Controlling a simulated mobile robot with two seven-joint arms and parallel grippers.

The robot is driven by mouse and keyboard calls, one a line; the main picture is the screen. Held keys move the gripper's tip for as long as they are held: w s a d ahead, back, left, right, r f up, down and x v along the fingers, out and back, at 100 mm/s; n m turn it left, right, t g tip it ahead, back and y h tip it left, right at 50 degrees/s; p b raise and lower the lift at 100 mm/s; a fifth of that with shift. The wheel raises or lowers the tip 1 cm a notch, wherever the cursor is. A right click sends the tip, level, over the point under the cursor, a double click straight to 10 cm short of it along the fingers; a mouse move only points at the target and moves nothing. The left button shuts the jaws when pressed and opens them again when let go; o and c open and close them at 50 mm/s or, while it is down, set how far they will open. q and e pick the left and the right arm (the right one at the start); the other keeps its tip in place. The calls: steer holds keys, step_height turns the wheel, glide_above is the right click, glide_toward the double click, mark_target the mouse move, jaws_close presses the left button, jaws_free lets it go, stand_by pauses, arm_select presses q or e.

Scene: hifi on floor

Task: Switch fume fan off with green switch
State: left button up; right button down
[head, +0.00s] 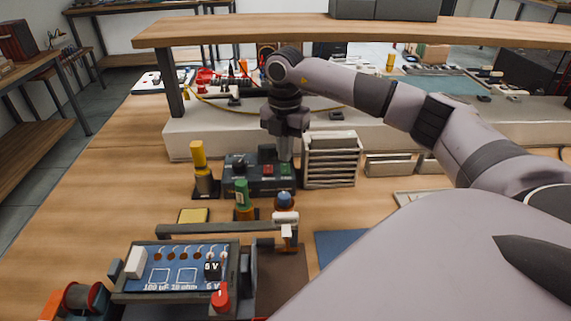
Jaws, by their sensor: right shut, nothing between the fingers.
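A dark switch box (256,187) stands on the wooden bench left of centre. A red switch (268,169) and, to its right, a green switch (285,169) are on its front part. My right gripper (285,157) points down with its fingers shut and empty. Its tips are just above or behind the green switch; I cannot tell whether they touch the box. Whether the green switch is pressed is too small to tell. My left gripper is not in view.
A white slatted box (331,162) stands close right of the gripper. Yellow-topped (198,155) and green-topped (242,194) bottles stand near the switch box. A circuit-board fixture (180,270) is in front. A raised wooden shelf (400,33) spans the back.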

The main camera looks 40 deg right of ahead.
mark_target(285, 165)
steer(key=shift+f+b, duration=0.55)
steer(key=shift+f, duration=0.5)
stand_by(0.4)
steer(key=shift+r, duration=0.1)
step_height(285, 165, up, 7)
steer(key=p, duration=0.6)
stand_by(0.7)
